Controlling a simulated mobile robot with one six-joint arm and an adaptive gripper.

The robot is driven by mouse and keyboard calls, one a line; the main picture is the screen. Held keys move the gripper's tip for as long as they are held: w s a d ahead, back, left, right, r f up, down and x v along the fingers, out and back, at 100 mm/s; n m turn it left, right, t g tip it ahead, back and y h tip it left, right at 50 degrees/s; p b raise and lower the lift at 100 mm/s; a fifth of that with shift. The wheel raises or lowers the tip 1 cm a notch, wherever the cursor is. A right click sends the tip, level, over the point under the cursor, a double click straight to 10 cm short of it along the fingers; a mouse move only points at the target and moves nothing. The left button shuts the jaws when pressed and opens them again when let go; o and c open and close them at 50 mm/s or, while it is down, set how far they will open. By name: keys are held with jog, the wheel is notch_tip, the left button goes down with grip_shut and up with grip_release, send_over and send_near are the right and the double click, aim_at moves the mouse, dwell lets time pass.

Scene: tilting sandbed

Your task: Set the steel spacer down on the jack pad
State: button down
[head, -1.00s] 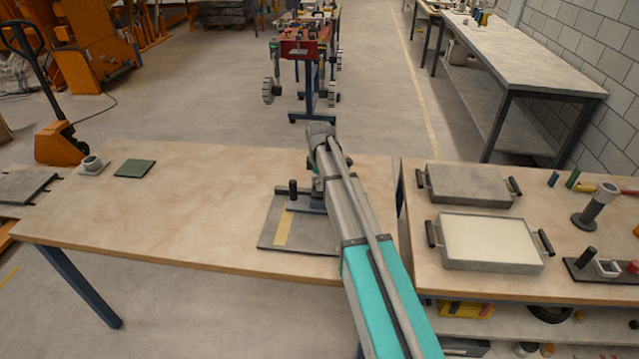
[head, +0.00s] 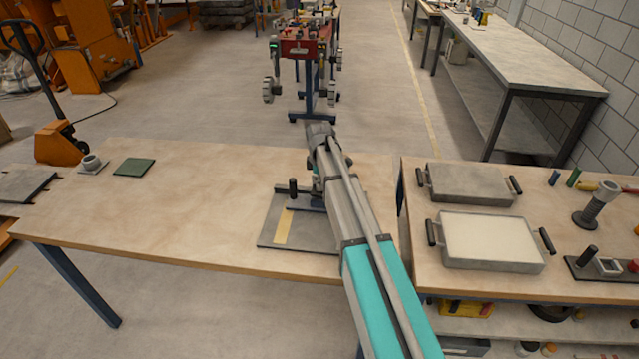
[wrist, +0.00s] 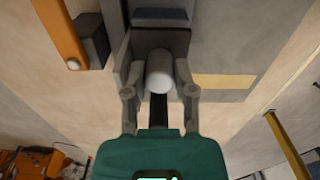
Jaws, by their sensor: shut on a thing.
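In the wrist view my gripper (wrist: 158,78) is shut on a pale grey cylinder, the steel spacer (wrist: 159,68), with one finger on either side. Beyond it lie a grey base plate with a yellow strip (wrist: 222,82) and a dark stepped block (wrist: 160,16). The spacer's far end is hidden, so I cannot tell whether it touches anything. In the head view the base plate (head: 268,228) lies on the wooden table, with a black upright knob (head: 292,187) on it. My arm hides the gripper and spacer there. I cannot make out the jack pad for certain.
A green square (head: 134,168) and a grey ring on a small plate (head: 91,164) are at the table's far left. The table between is clear. On the right bench are a grey tray (head: 467,185) and a pale-filled tray (head: 442,262). An orange bar (wrist: 62,32) shows in the wrist view.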

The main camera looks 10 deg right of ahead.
jog(key=shift+f, duration=0.15)
jog(key=shift+c, duration=1.8)
grip_release()
jog(key=o, duration=0.4)
jog(key=shift+c, duration=0.2)
jog(key=shift+r+p, duration=3.95)
jog(key=shift+r, duration=0.1)
jog(key=shift+s, duration=0.15)
